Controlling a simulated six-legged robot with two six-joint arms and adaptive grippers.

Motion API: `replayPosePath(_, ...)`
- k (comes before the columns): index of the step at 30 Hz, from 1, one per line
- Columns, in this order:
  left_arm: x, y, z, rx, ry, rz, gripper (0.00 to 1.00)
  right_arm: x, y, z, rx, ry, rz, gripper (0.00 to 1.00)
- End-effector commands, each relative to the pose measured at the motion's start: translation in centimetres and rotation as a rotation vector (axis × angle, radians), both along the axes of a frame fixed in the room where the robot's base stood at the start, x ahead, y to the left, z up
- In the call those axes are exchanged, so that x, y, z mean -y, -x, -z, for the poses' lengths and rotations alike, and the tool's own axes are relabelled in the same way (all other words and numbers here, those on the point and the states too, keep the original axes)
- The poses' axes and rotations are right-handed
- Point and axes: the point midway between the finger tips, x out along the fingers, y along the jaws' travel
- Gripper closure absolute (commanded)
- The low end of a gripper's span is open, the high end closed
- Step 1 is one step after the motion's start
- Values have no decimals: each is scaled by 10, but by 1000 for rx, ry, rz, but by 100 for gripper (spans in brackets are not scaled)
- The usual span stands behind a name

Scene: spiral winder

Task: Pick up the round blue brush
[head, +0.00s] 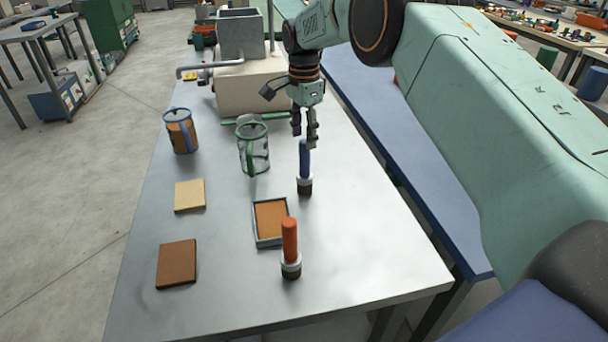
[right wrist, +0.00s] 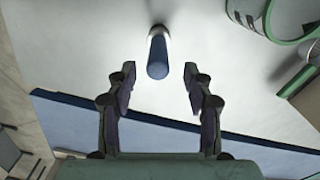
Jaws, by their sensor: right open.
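The round blue brush (head: 304,162) stands upright on the metal table (head: 225,285), with a blue handle above a pale ring and a dark base. In the right wrist view the brush (right wrist: 157,55) shows from above, beyond the fingertips and about midway between them. My right gripper (head: 304,138) is open and empty, just above and behind the brush handle in the head view. Its two fingers (right wrist: 158,75) are spread apart in the wrist view, and neither touches the brush. My left gripper is not in view.
An orange-handled brush (head: 290,240) stands nearer, beside a tray (head: 257,226) with an orange-brown block. A green-handled glass mug (head: 252,148) and a blue-handled mug (head: 181,132) stand left. Two flat blocks lie left; a cream machine (head: 240,90) stands behind.

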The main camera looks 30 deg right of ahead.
Motion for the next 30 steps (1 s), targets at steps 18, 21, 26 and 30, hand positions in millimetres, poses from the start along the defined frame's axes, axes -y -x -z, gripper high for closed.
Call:
replayPosePath(18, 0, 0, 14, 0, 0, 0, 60, 0, -2, 34, -1, 0, 0, 48)
replayPosePath(21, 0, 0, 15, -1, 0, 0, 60, 0, -3, 41, 1, 0, 0, 48)
replayPosePath(26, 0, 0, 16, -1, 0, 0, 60, 2, -2, 58, -2, 0, 0, 48)
replayPosePath(30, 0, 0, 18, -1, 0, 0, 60, 3, -2, 80, -1, 0, 0, 48)
